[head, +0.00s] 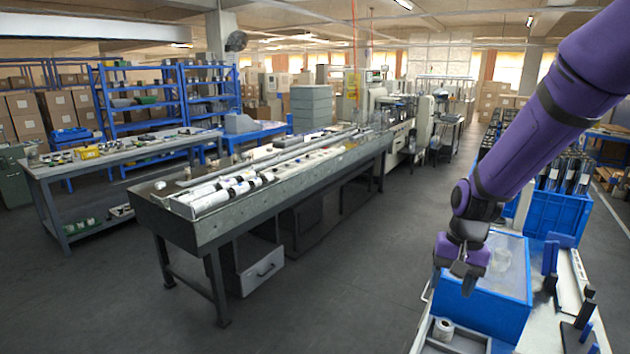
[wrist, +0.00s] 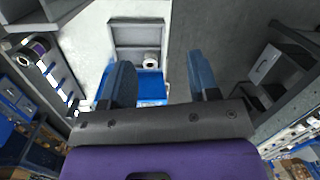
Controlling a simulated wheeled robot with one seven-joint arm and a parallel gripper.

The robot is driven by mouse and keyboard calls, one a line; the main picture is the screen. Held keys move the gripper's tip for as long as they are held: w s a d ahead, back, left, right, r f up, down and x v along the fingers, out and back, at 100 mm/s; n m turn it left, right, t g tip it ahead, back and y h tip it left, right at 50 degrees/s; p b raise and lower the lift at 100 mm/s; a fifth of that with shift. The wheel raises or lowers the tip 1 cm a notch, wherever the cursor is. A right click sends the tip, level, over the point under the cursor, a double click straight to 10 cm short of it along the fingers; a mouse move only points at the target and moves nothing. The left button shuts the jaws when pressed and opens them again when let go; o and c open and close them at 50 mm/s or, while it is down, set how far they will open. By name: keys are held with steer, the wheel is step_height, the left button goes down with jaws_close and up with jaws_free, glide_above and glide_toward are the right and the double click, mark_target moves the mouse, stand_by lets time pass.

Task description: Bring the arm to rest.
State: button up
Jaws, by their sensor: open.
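My purple arm reaches down from the upper right in the head view. My gripper (head: 465,268) hangs just in front of and above a blue bin (head: 490,305) with a clear or pale top. In the wrist view my gripper (wrist: 163,85) shows its two dark fingers wide apart, with nothing between them. Beyond the fingers is a grey tray (wrist: 125,28) holding a white roll (wrist: 151,62), next to the blue bin (wrist: 152,82). The same roll (head: 443,327) shows in the head view at the front of the cart.
A long grey wrapper bed (head: 205,225) with silver rolls runs from centre left to the machine at the back. A workbench (head: 45,172) stands at left. A larger blue crate (head: 557,213) with dark upright items is at right. Grey floor between is clear.

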steer(key=s+d+r+n+t, duration=0.1)
steer(key=s+r, duration=0.3)
steer(key=r, duration=0.3)
steer(key=s+r+n+t, duration=0.1)
steer(key=s+r+t, duration=0.1)
steer(key=s+r, duration=0.3)
steer(key=s+d+r+n+t+h, duration=0.1)
steer(key=s+d+r+n+t, duration=0.1)
steer(key=s+r, duration=0.7)
steer(key=s+t, duration=0.1)
steer(key=s, duration=0.2)
steer(key=shift+s+r, duration=0.2)
steer(key=shift+s, duration=0.15)
